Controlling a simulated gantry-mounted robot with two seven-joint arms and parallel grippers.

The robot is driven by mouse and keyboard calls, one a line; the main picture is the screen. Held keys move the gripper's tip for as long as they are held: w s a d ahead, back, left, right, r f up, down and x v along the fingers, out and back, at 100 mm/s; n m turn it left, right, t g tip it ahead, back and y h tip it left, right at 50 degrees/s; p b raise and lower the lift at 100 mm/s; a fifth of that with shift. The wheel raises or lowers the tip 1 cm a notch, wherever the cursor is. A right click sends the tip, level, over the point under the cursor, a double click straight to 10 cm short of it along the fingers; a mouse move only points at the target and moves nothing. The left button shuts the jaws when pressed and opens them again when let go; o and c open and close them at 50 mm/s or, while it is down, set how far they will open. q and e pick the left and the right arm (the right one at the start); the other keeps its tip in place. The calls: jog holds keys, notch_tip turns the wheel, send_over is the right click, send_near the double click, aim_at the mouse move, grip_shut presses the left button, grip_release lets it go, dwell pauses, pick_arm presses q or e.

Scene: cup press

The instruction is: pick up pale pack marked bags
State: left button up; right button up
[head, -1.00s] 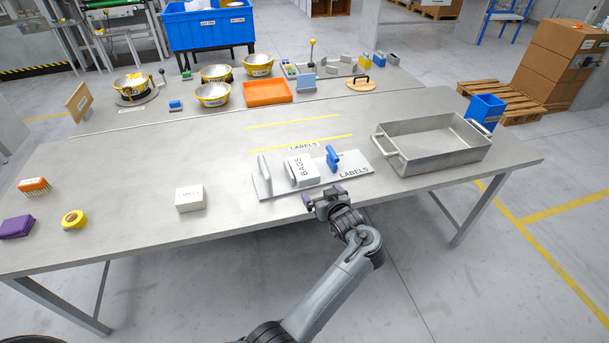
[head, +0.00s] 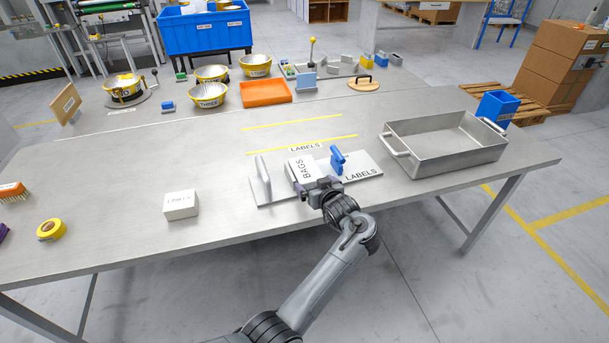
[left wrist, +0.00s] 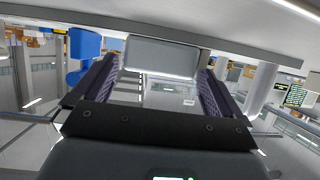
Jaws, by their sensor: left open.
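The pale pack marked BAGS (head: 304,168) sits in a pale grey rack (head: 270,197), between a grey upright (head: 263,176) and a blue upright piece (head: 338,160). My left gripper (head: 319,188) is at the near side of the pack, with its fingers open and pointing toward it. In the left wrist view the pale block of the pack (left wrist: 162,57) lies between the tips of the open purple-lined fingers (left wrist: 158,72). I cannot tell whether the fingers touch it. My right gripper is out of view.
A large metal tray (head: 450,145) is on the right. An orange tray (head: 265,92) and several bowls are at the back. The table between is mostly clear.

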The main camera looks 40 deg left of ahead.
pick_arm(q)
jog(key=shift+w+a+f, duration=0.15)
jog(key=shift+a, duration=0.15)
jog(key=shift+d, duration=0.2)
jog(key=shift+c, duration=1.4)
jog(key=c, duration=0.7)
